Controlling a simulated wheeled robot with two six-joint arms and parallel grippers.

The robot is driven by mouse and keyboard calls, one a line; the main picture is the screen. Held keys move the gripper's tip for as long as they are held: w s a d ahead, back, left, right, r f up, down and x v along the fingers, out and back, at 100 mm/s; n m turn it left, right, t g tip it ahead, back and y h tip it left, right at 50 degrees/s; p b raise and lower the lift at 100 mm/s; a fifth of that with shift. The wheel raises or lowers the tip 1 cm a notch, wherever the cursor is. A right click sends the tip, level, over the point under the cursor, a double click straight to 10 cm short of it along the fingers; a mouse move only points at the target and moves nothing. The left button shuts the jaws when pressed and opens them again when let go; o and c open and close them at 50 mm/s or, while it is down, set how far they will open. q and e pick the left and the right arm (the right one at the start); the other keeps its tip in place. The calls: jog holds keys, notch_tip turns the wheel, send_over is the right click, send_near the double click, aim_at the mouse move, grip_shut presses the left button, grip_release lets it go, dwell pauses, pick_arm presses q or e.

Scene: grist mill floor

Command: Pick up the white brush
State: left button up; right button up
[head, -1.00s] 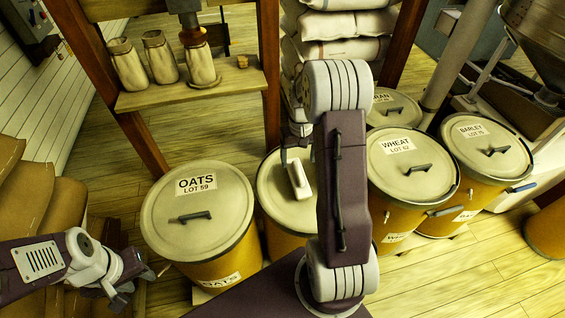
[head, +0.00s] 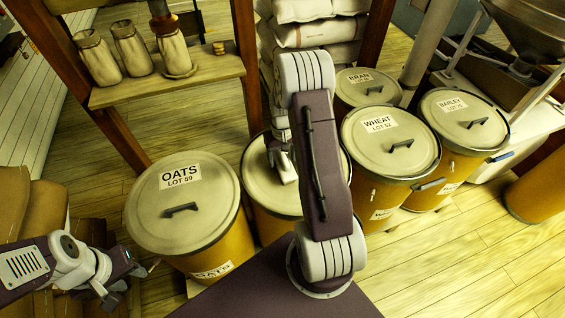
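The white brush (head: 287,170) lies on the lid of the middle drum (head: 254,185), between the OATS drum and the WHEAT drum. In the head view, my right gripper (head: 278,153) is over the upper end of the brush. The fingers are small and dark there, and I cannot tell whether they touch it or how far apart they are. My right arm covers the right part of that drum. My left gripper (head: 132,283) is low at the left, beside the OATS drum, with its fingers apart and nothing between them.
The OATS drum (head: 160,222) stands left of the middle drum. The WHEAT (head: 370,158), BRAN (head: 352,97) and BARLEY (head: 455,130) drums stand to the right. A wooden shelf (head: 200,85) with several jars is at the back left. Open floor (head: 460,260) lies at front right.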

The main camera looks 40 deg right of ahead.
jog(key=c, duration=1.1)
notch_tip(320, 180, up, 4)
jog(key=shift+w+r+p, duration=0.1)
jog(key=shift+r+p, duration=0.1)
jog(key=shift+p, duration=0.1)
jog(key=s+d+r, duration=0.2)
jog(key=s, duration=0.1)
jog(key=s+d+r, duration=0.2)
jog(key=s, duration=0.1)
jog(key=s+d+r, duration=0.2)
jog(key=s, duration=0.2)
jog(key=shift+d+r, duration=0.3)
